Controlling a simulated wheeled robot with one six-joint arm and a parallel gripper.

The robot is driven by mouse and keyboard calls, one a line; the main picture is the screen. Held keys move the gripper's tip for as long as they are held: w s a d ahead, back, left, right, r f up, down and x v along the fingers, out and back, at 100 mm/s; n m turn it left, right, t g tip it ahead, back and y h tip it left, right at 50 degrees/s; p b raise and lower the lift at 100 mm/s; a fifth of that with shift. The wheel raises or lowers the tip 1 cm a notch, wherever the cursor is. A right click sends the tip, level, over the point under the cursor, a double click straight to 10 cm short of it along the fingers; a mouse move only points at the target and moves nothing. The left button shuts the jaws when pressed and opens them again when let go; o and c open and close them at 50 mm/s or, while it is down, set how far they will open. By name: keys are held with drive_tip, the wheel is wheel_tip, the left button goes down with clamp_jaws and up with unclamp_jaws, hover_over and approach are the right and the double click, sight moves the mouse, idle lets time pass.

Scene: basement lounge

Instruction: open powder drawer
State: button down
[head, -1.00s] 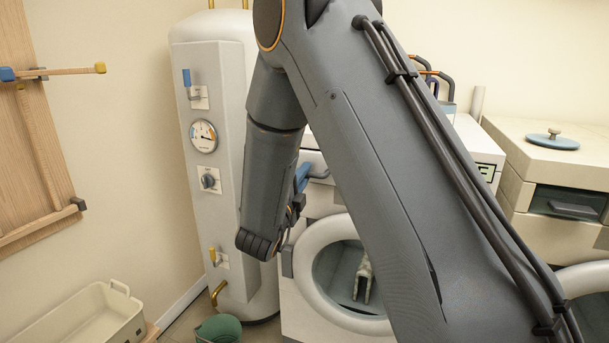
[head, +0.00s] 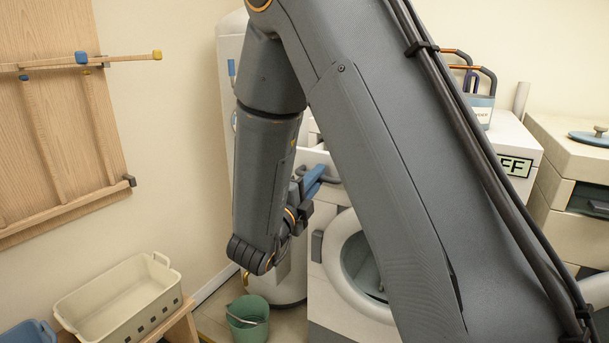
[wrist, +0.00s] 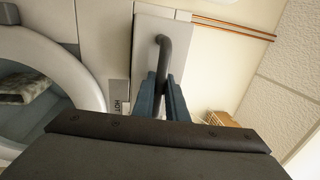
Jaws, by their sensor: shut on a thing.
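The powder drawer (wrist: 182,50) has a pale front with a dark curved bar handle (wrist: 163,60) in the wrist view. My gripper (wrist: 162,85) has its two blue fingers shut on this handle, one on each side. In the head view my gripper (head: 312,182) is at the upper left of the white washing machine (head: 325,260), by the drawer handle (head: 322,164). My arm hides much of the drawer there, and I cannot tell how far out it stands. The machine's round door (head: 345,240) is below and to the right.
A green bucket (head: 248,315) stands on the floor left of the machine. A cream basin (head: 120,305) sits on a wooden stand at lower left. A white boiler (head: 229,65) is behind my arm. A wooden rack (head: 60,130) hangs on the left wall.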

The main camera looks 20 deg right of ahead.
drive_tip(key=shift+s+a, duration=0.25)
drive_tip(key=shift+a, duration=0.05)
drive_tip(key=c, duration=2)
unclamp_jaws()
drive_tip(key=shift+c, duration=0.2)
drive_tip(key=b+v, duration=0.1)
drive_tip(key=v, duration=0.6)
drive_tip(key=shift+s+a, duration=0.25)
